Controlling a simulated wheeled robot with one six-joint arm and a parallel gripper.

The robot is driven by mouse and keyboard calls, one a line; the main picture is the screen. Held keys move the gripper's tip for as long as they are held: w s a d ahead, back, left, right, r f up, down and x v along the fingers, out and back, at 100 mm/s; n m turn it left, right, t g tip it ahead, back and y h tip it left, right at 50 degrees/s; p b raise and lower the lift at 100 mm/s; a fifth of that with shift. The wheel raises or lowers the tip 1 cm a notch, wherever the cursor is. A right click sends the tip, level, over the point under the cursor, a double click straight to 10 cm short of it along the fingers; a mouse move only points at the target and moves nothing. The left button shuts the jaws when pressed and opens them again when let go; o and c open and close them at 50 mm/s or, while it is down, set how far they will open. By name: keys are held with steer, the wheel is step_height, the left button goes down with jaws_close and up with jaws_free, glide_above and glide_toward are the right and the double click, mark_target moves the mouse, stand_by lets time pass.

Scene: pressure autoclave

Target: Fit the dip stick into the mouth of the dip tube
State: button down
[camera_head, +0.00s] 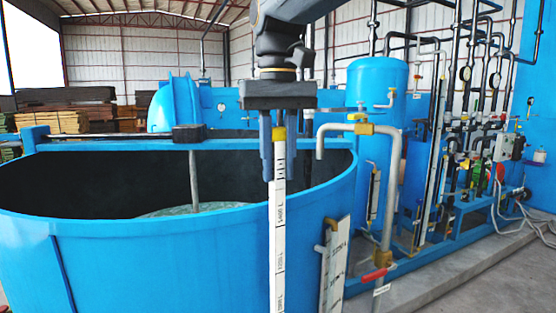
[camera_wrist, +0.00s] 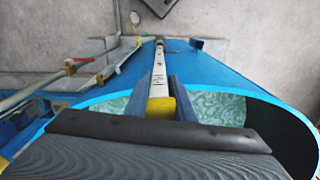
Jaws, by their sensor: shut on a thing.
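The dip stick (camera_head: 279,220) is a long white strip with black litre marks and a yellow top. It hangs roughly upright in front of the blue tank's outer wall. My gripper (camera_head: 273,165) is shut on its yellow top. In the wrist view my gripper's two fingers (camera_wrist: 161,98) flank the yellow top, and the dip stick (camera_wrist: 158,82) runs away toward the floor. A small grey piece shows at its far end; I cannot tell whether this is the mouth of the dip tube. In the head view the lower end is outside the picture.
The open blue tank (camera_head: 150,255) fills the left, with liquid inside. A grey pipe (camera_head: 392,190) with a red-handled valve (camera_head: 374,275) stands close on the right. A slanted marked white board (camera_head: 334,265) is beside the tank. Pipes and gauges crowd farther right.

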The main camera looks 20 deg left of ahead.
mark_target(278, 188)
steer(key=shift+f+b, duration=1.1)
steer(key=shift+f, duration=1.2)
steer(key=shift+p, duration=1.05)
